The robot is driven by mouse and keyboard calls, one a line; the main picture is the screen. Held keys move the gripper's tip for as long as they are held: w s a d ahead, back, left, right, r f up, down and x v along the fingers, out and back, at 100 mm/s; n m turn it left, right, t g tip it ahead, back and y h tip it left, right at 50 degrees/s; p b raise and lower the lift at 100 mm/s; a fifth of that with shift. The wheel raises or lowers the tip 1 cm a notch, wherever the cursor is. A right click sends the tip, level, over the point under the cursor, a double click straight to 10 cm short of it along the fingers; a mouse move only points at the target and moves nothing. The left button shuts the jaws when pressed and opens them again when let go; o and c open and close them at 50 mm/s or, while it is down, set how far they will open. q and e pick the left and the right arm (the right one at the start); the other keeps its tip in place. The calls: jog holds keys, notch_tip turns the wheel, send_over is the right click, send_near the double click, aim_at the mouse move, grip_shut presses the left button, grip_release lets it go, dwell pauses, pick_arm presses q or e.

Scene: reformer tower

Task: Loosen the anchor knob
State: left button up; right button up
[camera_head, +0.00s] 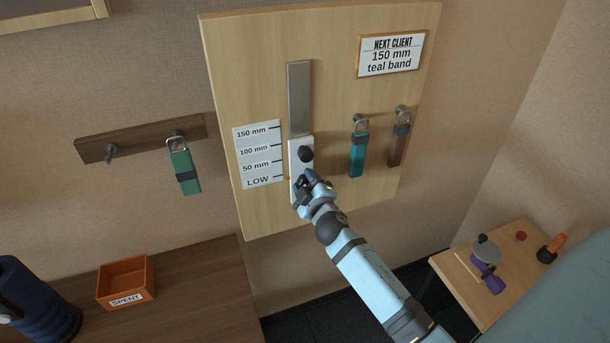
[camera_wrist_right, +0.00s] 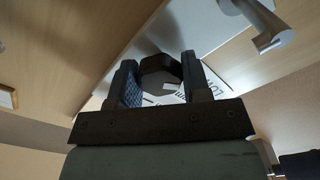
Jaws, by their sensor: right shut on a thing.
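The anchor knob is dark and faceted and sits between the two fingers in the right wrist view (camera_wrist_right: 160,66). My right gripper (camera_head: 307,174) reaches the carriage from below and is shut on the anchor knob. It hides the carriage's lower part. The carriage sits low on a grey metal rail (camera_head: 299,95), beside a scale card (camera_head: 257,153) reading LOW to 150 mm. My left gripper is not in view.
A teal band (camera_head: 357,155) and a brown band (camera_head: 398,146) hang at the board's right. A green band (camera_head: 184,172) hangs on the left wall rack. A card (camera_head: 391,54) reads "150 mm teal band". An orange SPENT box (camera_head: 127,283) stands lower left. A small table (camera_head: 460,279) stands lower right.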

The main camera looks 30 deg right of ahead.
jog(key=shift+n, duration=0.8)
jog(key=shift+r+n+p, duration=0.15)
jog(key=shift+n+p, duration=0.3)
jog(key=shift+n, duration=0.55)
jog(key=n+p, duration=0.3)
jog(key=n, duration=0.5)
jog(key=shift+n, duration=0.9)
jog(key=shift+f, duration=0.2)
